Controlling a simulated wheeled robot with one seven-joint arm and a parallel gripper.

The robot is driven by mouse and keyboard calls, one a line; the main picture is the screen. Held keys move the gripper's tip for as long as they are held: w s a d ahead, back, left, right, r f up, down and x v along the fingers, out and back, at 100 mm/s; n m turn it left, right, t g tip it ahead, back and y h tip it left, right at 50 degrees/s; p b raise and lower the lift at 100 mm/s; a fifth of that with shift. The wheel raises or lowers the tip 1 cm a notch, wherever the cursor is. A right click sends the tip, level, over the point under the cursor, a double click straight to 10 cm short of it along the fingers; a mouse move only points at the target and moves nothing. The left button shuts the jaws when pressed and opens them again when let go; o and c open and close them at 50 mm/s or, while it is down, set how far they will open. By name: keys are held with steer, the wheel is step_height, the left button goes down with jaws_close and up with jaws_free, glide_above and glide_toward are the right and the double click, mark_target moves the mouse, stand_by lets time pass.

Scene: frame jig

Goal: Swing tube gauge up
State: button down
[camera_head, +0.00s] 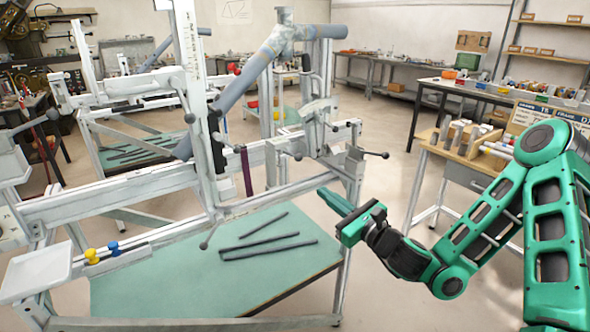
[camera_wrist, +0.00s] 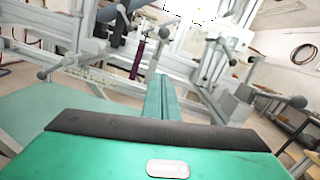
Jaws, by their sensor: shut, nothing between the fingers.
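The frame jig is a pale grey metal stand with a long rail (camera_head: 130,182) and a tall upright post (camera_head: 190,70). Blue-grey bicycle tubes (camera_head: 246,80) are mounted at its top. A dark red strip (camera_head: 247,172) hangs below the rail; a purple-red piece (camera_wrist: 137,60) shows in the wrist view. I cannot tell which part is the tube gauge. My green gripper (camera_head: 320,192) is shut and empty, in front of the jig's right end and apart from it. Its closed fingers (camera_wrist: 160,82) point toward the jig in the wrist view.
Ball-ended levers (camera_head: 384,155) stick out from the jig's right side. A green shelf (camera_head: 200,275) below carries several dark tubes (camera_head: 267,246). A white tray (camera_head: 37,270) is at left. A wooden-topped bench (camera_head: 455,155) stands at right; open floor lies between.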

steer(key=shift+a, duration=0.15)
steer(key=w+a+r, duration=0.4)
steer(key=w+a, duration=0.3)
steer(key=w, duration=0.1)
steer(key=shift+r, duration=0.3)
stand_by(0.9)
